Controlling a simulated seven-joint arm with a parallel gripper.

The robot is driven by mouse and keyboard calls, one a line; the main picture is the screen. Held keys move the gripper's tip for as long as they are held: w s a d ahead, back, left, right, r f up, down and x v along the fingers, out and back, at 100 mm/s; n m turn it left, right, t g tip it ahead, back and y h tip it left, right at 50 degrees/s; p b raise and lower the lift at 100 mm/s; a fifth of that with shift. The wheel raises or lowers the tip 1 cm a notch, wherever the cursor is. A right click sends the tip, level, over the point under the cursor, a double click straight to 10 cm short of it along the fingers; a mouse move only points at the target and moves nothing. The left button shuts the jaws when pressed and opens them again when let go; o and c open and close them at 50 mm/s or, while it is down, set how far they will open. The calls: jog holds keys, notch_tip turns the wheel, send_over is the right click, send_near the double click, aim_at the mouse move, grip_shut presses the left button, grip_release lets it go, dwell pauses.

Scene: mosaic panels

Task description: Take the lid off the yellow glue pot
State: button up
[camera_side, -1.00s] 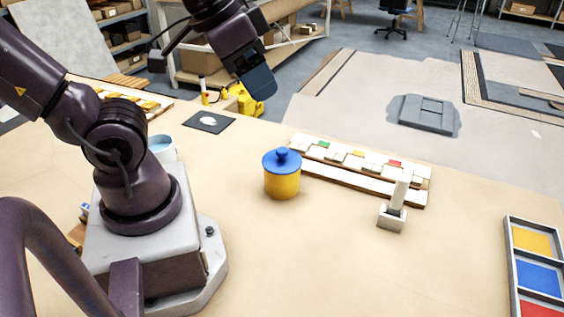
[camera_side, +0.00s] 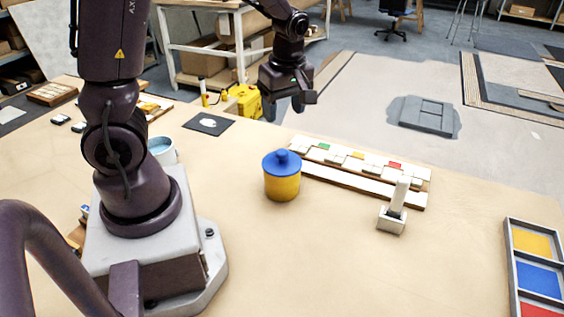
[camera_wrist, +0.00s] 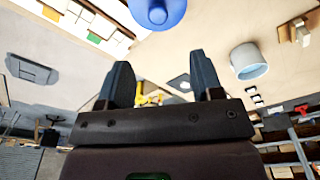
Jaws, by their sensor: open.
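The yellow glue pot (camera_side: 282,187) stands upright near the middle of the table in the side view. Its blue lid (camera_side: 282,162) with a round knob sits on top. In the wrist view the blue lid (camera_wrist: 157,12) shows at the top edge, partly cut off, and hides the pot body. My gripper (camera_side: 284,108) is open and empty. It hangs above the table's far side, up and behind the pot, apart from the lid. Both fingers (camera_wrist: 165,84) show spread in the wrist view with nothing between them.
A rack of white and coloured tiles (camera_side: 360,165) lies right of the pot. A white upright tool in a block (camera_side: 394,212) stands nearer. A tray of coloured squares (camera_side: 512,265) is at far right. A pale blue cup (camera_side: 163,150) stands left. The table before the pot is clear.

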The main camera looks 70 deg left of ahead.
send_over(282, 152)
notch_tip(282, 152, down, 7)
jog(key=shift+s+d+r, duration=0.1)
jog(key=shift+d, duration=0.05)
jog(key=shift+a+f, duration=0.15)
jog(key=shift+f, duration=1.25)
jog(key=shift+a+f, duration=0.15)
jog(key=shift+f, duration=1.2)
jog(key=c, duration=1)
